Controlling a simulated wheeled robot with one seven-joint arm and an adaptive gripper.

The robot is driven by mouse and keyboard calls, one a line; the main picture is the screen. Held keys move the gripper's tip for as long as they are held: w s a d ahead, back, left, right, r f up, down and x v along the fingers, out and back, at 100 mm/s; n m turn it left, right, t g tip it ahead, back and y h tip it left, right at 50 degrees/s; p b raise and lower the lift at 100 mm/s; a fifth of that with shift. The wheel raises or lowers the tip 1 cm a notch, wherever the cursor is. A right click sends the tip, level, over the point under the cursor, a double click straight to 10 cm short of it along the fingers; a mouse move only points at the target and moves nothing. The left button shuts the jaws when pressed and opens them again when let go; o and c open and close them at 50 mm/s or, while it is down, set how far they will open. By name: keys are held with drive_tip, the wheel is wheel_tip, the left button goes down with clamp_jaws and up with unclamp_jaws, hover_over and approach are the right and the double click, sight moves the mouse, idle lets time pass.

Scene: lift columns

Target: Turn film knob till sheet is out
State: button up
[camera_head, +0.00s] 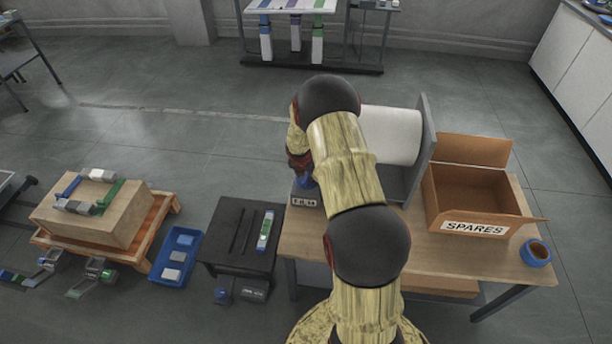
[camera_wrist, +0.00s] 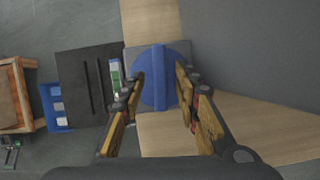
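The film knob (camera_wrist: 160,85) is a blue disc with a raised bar across it, on a grey block marked with a small label (camera_head: 304,201) at the table's left edge. My gripper (camera_wrist: 159,73) is open, with one finger on each side of the bar and gaps to it in the wrist view. I cannot tell how far its tips are above the disc. In the head view my arm mostly hides my gripper and the knob. A white film roll (camera_head: 392,135) lies beside a grey upright panel (camera_head: 424,150). No loose sheet is visible.
A cardboard box marked SPARES (camera_head: 475,195) and a blue-rimmed round container (camera_head: 536,253) are on the wooden table (camera_head: 450,262) at right. A black slotted stand (camera_head: 228,250), a blue tray (camera_head: 177,254) and a crate on a pallet (camera_head: 95,212) stand at left.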

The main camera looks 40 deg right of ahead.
drive_tip(key=shift+c, duration=0.6)
clamp_jaws()
